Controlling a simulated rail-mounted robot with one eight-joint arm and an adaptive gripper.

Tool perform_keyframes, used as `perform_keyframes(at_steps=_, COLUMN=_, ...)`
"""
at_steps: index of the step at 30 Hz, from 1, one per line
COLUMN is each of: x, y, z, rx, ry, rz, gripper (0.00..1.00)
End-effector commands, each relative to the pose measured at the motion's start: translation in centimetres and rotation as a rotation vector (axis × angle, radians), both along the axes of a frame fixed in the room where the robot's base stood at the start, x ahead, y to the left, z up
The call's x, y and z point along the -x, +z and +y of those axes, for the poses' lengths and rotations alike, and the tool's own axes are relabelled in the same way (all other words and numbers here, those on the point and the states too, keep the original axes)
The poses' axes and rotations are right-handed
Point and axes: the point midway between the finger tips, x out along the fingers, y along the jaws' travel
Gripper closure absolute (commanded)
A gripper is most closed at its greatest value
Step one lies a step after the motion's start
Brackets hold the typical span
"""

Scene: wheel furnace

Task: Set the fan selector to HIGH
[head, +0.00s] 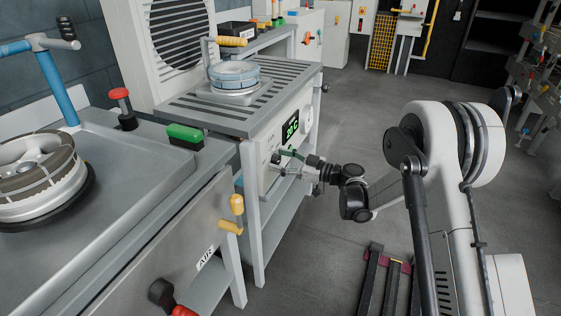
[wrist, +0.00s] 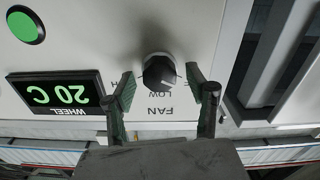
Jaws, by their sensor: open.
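The fan selector is a dark round knob (wrist: 158,72) on a pale panel, in the wrist view, where the picture is upside down. The words FAN and LOW show beside it; another label is partly hidden at its right. I cannot tell which setting it points to. My gripper (wrist: 160,79) is open, with one finger on each side of the knob and a gap visible on both sides. In the head view my gripper (head: 284,156) is at the front panel (head: 268,172) of the furnace stand, and it hides the knob.
A lit display (wrist: 55,92) reads WHEEL 20 C, and a green button (wrist: 26,25) sits near it. In the head view a slatted top (head: 180,106) carries a blue-grey wheel (head: 234,73). A bench (head: 135,150) stands at left. The floor right of the stand is mostly clear.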

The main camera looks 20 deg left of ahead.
Motion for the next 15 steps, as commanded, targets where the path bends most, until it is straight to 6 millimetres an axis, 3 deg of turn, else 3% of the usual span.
perform_keyframes(at_steps=2, x=0.01, y=0.01, z=-0.01, rx=0.0, ry=0.0, rz=0.0, gripper=0.48)
perform_keyframes(at_steps=12, x=0.02, y=0.0, z=-0.03, rx=0.0, ry=0.0, rz=0.0, gripper=0.92)
perform_keyframes(at_steps=15, x=0.02, y=-0.01, z=-0.03, rx=0.0, ry=0.0, rz=0.002, gripper=0.93)
